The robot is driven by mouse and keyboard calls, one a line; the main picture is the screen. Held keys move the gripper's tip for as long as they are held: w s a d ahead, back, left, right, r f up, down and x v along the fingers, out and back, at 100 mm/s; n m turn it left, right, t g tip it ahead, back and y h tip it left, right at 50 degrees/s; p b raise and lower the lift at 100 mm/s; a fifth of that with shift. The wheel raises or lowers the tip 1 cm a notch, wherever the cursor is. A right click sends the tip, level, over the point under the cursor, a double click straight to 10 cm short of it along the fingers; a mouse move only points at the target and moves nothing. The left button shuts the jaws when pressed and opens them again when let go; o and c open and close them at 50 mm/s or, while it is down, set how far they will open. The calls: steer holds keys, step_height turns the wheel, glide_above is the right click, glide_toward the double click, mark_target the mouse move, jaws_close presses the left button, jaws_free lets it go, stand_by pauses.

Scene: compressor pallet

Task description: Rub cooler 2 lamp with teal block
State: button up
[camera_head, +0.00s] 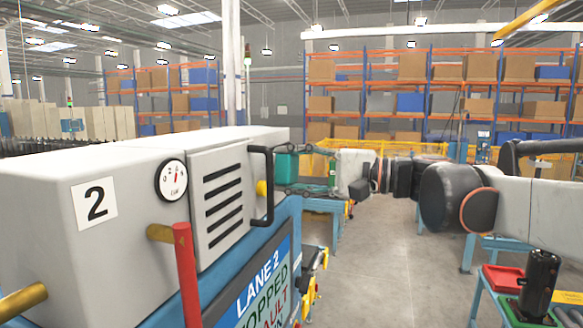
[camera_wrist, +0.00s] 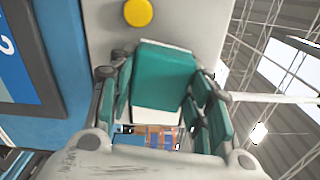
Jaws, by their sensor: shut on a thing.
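Cooler 2 is the pale box (camera_head: 125,215) marked with a "2", with a gauge and a slatted panel. Its round yellow lamp (camera_head: 262,188) shows at the box's far end, partly behind the black handle; it also shows whole in the wrist view (camera_wrist: 138,12). My gripper (camera_head: 293,172) is shut on the teal block (camera_head: 285,165), just right of the lamp in the head view. In the wrist view the block (camera_wrist: 166,70), teal with a whitish lower part, sits between the fingers. A small gap shows between block and lamp there; no contact is visible.
A black handle (camera_head: 268,186) stands out from the box. A LANE 2 sign (camera_head: 262,285) hangs below. A table with a red tray (camera_head: 503,280) is at right; the floor between is clear.

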steer(key=shift+v, duration=2.95)
steer(key=shift+v, duration=1.55)
